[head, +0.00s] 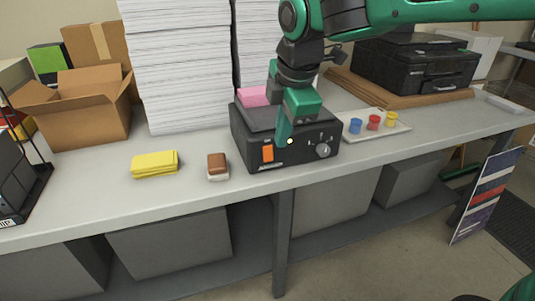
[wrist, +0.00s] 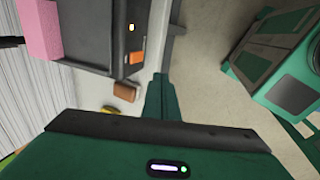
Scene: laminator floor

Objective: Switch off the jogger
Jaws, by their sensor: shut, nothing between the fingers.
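The jogger (head: 258,132) is a dark box on the table with a pink block on its top. Its front has an orange switch (head: 267,153), a small glowing light (head: 290,141) and a grey knob (head: 323,150). In the wrist view the jogger (wrist: 95,30) is at the upper left, with the orange switch (wrist: 136,58) near my fingertips. My green gripper (head: 282,143) is shut and empty, pointing down in front of the jogger's face, just right of the switch. I cannot tell whether it touches the face.
A yellow cloth (head: 155,164) and a brown-topped block (head: 217,166) lie left of the jogger. Tall paper stacks (head: 180,65) stand behind. A tray with coloured cups (head: 373,122) is at the right. The table's front edge is close below the jogger.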

